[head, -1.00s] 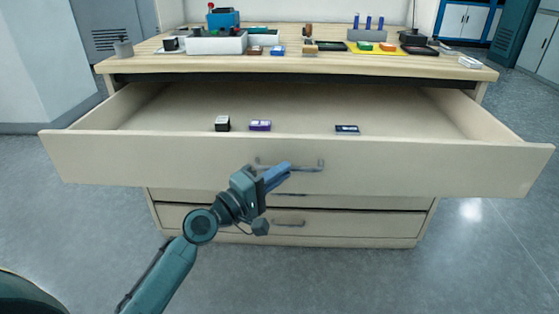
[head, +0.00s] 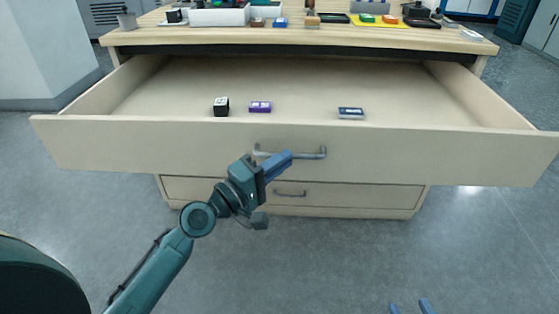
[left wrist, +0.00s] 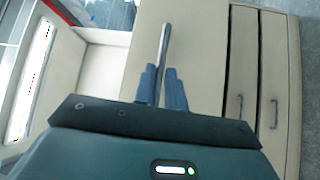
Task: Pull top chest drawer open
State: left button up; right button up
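The top chest drawer (head: 200,145) stands far out from the wooden-topped chest (head: 230,36), its inside in plain view. Its grey bar handle (head: 318,154) is on the middle of the front, and also shows in the left wrist view (left wrist: 165,42). My left gripper (head: 278,164) is at the handle's left part. In the left wrist view, its blue fingers (left wrist: 161,88) are closed around the bar, one on each side. My right gripper (head: 410,307) shows only its two blue fingertips at the bottom edge, apart and with nothing between them.
A black-and-white box (head: 221,107), a purple box (head: 260,107) and a dark-and-white box (head: 350,113) lie in the drawer. A closed lower drawer (head: 370,196) is below. Trays and small items cover the chest top. The floor in front is clear.

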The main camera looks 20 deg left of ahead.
pick_arm(q)
jog(key=shift+o, duration=0.7)
jog(key=shift+s, duration=0.15)
jog(key=shift+o, duration=1.4)
pick_arm(e)
jog(key=shift+s+a+f, duration=0.1)
jog(key=shift+s+f, duration=0.05)
pick_arm(q)
jog(key=shift+a, duration=0.1)
